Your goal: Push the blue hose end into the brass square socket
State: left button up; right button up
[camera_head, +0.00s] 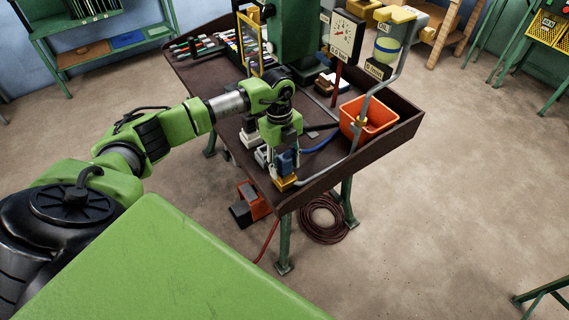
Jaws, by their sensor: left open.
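My left gripper (275,156) points down at the near corner of the brown bench and is open. A blue hose end (288,162) stands beside its fingers, seemingly upright, right above the brass square socket (285,184). The gripper partly hides the blue end. I cannot tell how deep it sits in the socket. The blue hose (320,142) runs from there to the right across the bench top. My right gripper is not in view.
The bench (402,124) has a raised rim. An orange bin (378,117) stands at its right, crossed by a grey pipe (365,105) that runs down toward the socket. A green press column (294,35) and a dial gauge (346,36) stand behind. An orange foot pedal (253,199) sits below.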

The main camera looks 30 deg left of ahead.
pick_arm(q)
jog(key=shift+r, duration=0.1)
jog(key=shift+w+a+r+p, duration=0.1)
jog(key=shift+a+r+p, duration=0.1)
jog(key=shift+r+p, duration=1.3)
jog(key=shift+w+a+r+p, duration=0.1)
jog(key=shift+a+r+p, duration=0.1)
jog(key=shift+r+p, duration=1.3)
jog(key=shift+r+b, duration=0.4)
jog(key=shift+b, duration=0.1)
jog(key=shift+a, duration=0.1)
